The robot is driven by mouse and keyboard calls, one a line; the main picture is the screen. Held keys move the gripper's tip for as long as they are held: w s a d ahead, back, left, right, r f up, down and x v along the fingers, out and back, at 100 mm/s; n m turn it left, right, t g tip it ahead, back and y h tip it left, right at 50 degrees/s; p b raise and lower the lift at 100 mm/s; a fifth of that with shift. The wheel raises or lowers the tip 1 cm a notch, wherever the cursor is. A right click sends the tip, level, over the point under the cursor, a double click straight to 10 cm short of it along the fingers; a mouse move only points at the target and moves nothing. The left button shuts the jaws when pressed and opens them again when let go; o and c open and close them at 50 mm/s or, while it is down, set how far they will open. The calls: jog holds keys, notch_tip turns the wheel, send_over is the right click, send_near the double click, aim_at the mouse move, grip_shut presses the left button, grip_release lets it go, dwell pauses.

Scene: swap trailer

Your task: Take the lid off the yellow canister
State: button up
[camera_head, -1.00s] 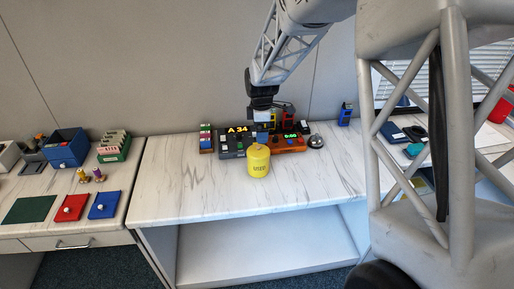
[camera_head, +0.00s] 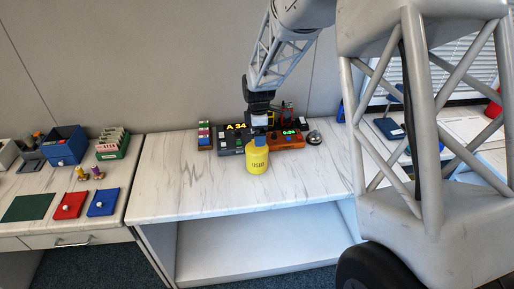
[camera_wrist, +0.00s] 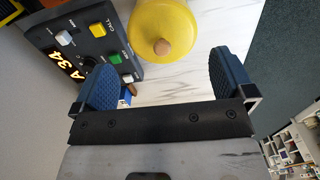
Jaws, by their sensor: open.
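The yellow canister (camera_head: 257,160) stands upright on the white marbled counter (camera_head: 205,185) in the head view. In the wrist view the canister (camera_wrist: 163,22) shows at the top, with a round tan knob (camera_wrist: 163,47) at its middle. The lid's edge is not clear. My gripper (camera_wrist: 165,80) is open and empty in the wrist view, its two blue pads apart, with the canister beyond the fingertips. In the head view my gripper (camera_head: 260,138) is just above and behind the canister and partly hides what lies behind it.
A dark panel (camera_wrist: 85,45) with buttons and a lit "A 34" sits beside the canister. An orange device (camera_head: 288,141) and a bell (camera_head: 314,138) are to the right, a coloured rack (camera_head: 204,135) to the left. The front of the counter is clear.

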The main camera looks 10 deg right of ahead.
jog(key=shift+a+f, duration=0.15)
jog(key=shift+f, duration=1.15)
jog(key=shift+a+f, duration=0.1)
jog(key=shift+f, duration=1.15)
jog(key=shift+s, duration=0.1)
jog(key=c, duration=1)
